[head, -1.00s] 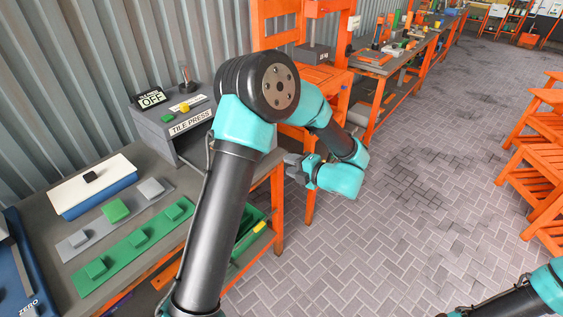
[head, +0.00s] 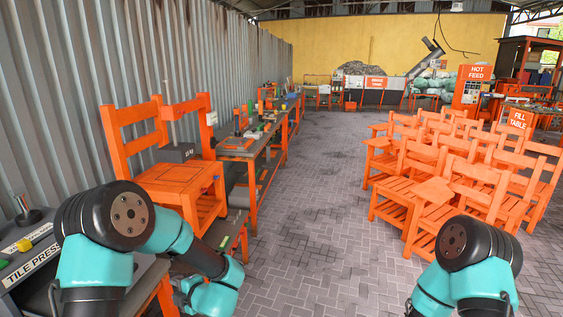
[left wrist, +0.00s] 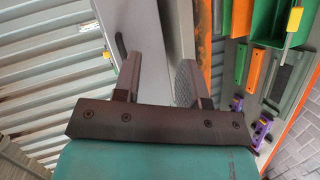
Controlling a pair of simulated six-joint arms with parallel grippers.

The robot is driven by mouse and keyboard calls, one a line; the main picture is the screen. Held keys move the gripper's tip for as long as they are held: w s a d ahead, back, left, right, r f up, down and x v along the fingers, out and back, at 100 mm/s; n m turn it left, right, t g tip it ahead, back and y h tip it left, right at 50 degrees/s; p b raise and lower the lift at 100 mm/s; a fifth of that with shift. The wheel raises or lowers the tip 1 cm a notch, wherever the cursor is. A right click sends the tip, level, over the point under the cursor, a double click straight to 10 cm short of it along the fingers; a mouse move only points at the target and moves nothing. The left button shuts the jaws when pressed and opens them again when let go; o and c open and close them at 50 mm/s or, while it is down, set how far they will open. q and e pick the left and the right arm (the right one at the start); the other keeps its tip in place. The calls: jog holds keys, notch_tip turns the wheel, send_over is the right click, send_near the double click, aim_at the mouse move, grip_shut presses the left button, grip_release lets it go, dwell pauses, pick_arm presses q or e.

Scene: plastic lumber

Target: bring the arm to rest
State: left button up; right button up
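My left arm (head: 112,235) is folded at the lower left of the head view, beside the tile press bench. Its wrist hangs low near the bench end, and the fingers are mostly out of sight there. In the left wrist view my left gripper (left wrist: 158,80) is open, its two fingers apart with nothing between them. A grey panel lies behind the fingers. My right arm (head: 470,255) shows only as a bent elbow at the lower right of the head view. The right gripper is not in view.
The tile press (head: 35,262) stands at the left edge. An orange chair (head: 185,180) with a weight on it is beyond my left arm. Several orange chairs (head: 450,185) stand at right. The paved floor (head: 310,220) between is clear. Green trays (left wrist: 270,25) show in the left wrist view.

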pick_arm(q)
notch_tip(320, 180, down, 10)
jog(key=s+d+m+t+h, duration=0.1)
jog(key=m+t+h, duration=0.1)
jog(key=m+h, duration=0.55)
jog(key=s+d+f+m+g+h, duration=0.4)
jog(key=s+f+m, duration=0.3)
jog(key=s+m, duration=0.2)
jog(key=s+d+f+m+g+h, duration=0.4)
jog(key=s+f+m, duration=0.3)
jog(key=s, duration=0.5)
jog(key=shift+d+m+h, duration=0.15)
jog(key=shift+m+h, duration=0.5)
jog(key=shift+m, duration=0.2)
jog(key=shift+w, duration=0.15)
